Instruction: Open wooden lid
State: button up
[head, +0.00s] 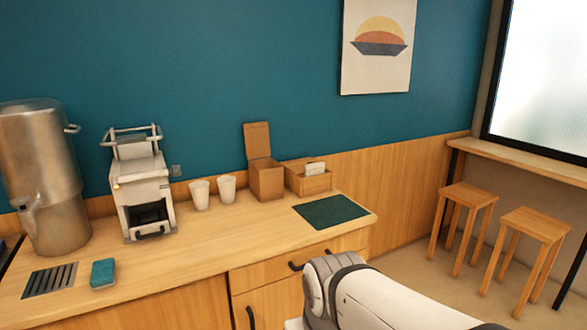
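A small wooden box (267,183) stands on the counter near the wall, right of two white cups. Its wooden lid (257,141) stands upright at the back of the box, so the box is open at the top. The inside of the box is mostly hidden from this angle. My arm reaches in from the lower right, in front of the counter and well apart from the box. My gripper cannot be made out in this view.
Two white cups (200,194) stand left of the box. A low wooden holder (308,178) is close on its right. A dark green mat (330,211) lies in front. A white machine (143,195), metal dispenser (43,175) and blue sponge (103,273) are further left.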

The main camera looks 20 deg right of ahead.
aim_at(297, 167)
jog(key=u, duration=0.1)
jog(key=k, duration=0.45)
jog(key=z, duration=1.25)
jog(key=i, duration=1.6)
jog(key=u, duration=0.75)
jog(key=i, duration=1.2)
jog(key=u, duration=0.8)
